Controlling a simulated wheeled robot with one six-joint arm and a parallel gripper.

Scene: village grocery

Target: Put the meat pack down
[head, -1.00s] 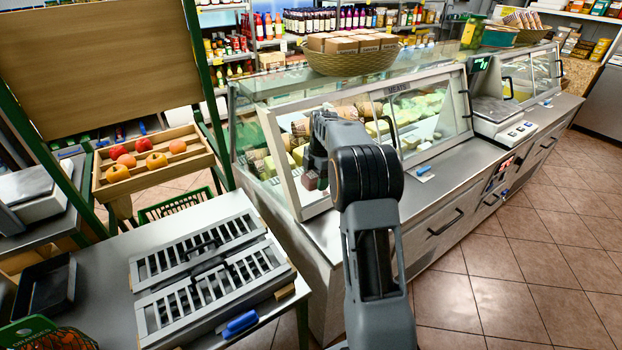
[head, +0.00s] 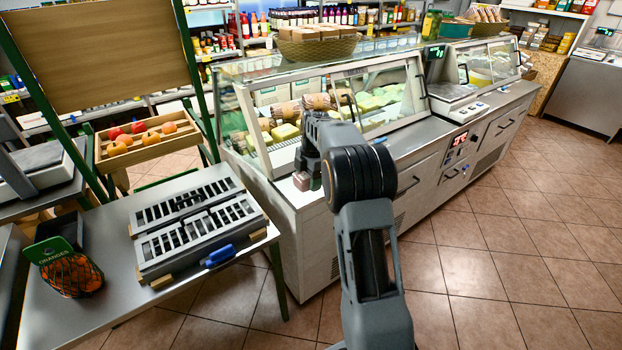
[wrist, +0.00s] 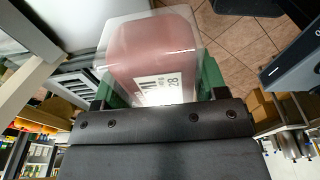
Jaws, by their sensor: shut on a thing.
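The meat pack (wrist: 152,52) is a pink block in clear wrap with a white price label, held in my gripper (wrist: 155,98) in the wrist view. The jaws are shut on its sides. In the head view my gripper (head: 306,170) is in front of the glass deli case, with a small pink part of the pack (head: 301,181) showing below it. The pack is held in the air near the case's left front corner. Most of it is hidden by my arm in the head view.
The deli counter (head: 420,135) runs to the right with a scale (head: 452,92). Tiled floor is clear at right.

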